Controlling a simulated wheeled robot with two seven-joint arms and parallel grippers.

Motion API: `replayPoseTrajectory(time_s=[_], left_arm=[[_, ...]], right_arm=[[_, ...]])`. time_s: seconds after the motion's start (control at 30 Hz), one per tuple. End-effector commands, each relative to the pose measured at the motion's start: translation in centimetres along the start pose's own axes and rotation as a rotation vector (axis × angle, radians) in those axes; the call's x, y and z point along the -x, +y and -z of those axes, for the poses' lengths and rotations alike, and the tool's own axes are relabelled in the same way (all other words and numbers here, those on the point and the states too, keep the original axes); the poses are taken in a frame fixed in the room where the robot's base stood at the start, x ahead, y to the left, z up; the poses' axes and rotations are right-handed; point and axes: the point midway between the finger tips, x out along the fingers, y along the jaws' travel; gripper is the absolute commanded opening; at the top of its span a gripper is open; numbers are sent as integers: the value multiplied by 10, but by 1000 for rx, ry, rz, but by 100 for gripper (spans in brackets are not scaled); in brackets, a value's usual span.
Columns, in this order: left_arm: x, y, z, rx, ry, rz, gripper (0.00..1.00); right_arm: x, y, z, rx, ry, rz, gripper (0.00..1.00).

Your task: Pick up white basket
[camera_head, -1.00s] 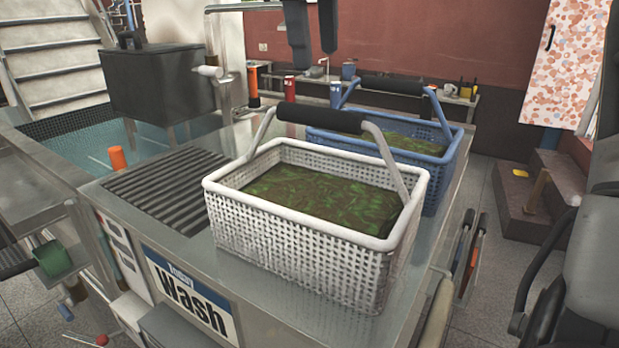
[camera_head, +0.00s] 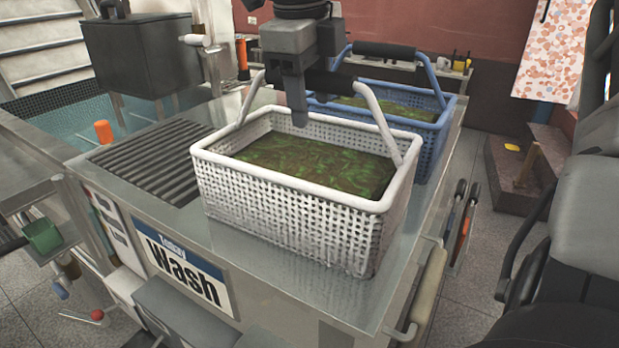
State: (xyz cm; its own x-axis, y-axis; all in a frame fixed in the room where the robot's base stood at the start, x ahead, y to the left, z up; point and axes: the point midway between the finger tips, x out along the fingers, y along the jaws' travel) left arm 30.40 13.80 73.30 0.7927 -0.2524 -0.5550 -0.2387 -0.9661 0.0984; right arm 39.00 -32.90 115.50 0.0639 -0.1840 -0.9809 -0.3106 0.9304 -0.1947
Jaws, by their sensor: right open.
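The white basket (camera_head: 290,212) stands on the metal counter, filled with dark green leafy stuff. Its black handle grip (camera_head: 330,83) is raised above the middle of the basket. My right gripper (camera_head: 298,105) comes down from the top over the handle and is open. One finger hangs in front of the grip, with its tip above the basket's contents. The other finger is hidden, and I cannot tell whether the gripper touches the grip. My left gripper is out of view.
A blue basket (camera_head: 437,135) with similar contents stands close behind the white one. A dark ribbed grate (camera_head: 150,165) lies to the left on the counter (camera_head: 300,285). A metal post with a tap (camera_head: 203,42) stands at the back left. Tool handles (camera_head: 462,225) hang at the right side.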

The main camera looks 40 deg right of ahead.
Motion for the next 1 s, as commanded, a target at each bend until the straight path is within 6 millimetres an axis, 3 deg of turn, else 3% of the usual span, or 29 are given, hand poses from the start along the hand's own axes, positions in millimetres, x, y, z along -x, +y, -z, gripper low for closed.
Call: replayPoseTrajectory(time_s=[0.13, 0.3, 0.73, 1.0], left_arm=[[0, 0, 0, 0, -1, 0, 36], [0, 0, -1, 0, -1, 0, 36], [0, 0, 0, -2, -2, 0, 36], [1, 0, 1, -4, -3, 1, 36]], right_arm=[[0, 0, 0, 0, 0, 0, 50], [0, 0, 0, -1, 1, 1, 3], [6, -2, -1, -2, -5, 5, 3], [26, -6, -1, -2, -5, 4, 3]])
